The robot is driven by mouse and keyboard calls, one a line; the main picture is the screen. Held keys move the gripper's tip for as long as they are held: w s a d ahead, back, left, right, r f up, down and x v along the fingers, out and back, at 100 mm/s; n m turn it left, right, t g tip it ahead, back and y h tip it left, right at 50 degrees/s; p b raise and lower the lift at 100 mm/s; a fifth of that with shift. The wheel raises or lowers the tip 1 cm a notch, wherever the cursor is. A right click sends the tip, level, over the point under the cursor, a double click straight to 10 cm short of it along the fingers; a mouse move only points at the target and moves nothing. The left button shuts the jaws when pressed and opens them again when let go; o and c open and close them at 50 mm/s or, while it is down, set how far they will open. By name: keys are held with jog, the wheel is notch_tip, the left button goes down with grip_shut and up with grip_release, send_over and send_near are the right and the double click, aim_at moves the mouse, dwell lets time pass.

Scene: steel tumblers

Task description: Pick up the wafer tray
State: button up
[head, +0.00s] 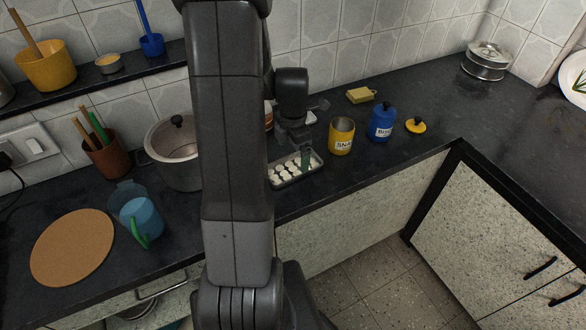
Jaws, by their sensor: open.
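The wafer tray (282,182) is a small grey tray with several pale pieces in it. It lies on the dark counter near the front edge, just right of my arm in the head view. My gripper (305,158) is open and points down at the tray's right end. A green finger-like part shows over the tray there. I cannot tell whether the fingers touch the tray or stand around its rim. My arm hides part of the counter to the left of the tray.
A yellow canister (341,136) stands close right of the tray, with a blue canister (382,122) and a yellow lid (415,125) beyond. A yellow sponge (360,95) lies behind. A steel pot (176,155), blue jug (138,212) and cork mat (72,247) are left. The right counter is mostly clear.

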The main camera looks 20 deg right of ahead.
aim_at(293, 170)
jog(key=shift+w+d+f+p, duration=0.1)
jog(key=shift+f+p, duration=0.1)
jog(key=shift+f, duration=1.15)
jog(key=shift+w+f+p, duration=0.1)
jog(key=shift+f+p, duration=0.1)
jog(key=shift+f, duration=1.15)
jog(key=shift+c, duration=0.4)
jog(key=c, duration=1.1)
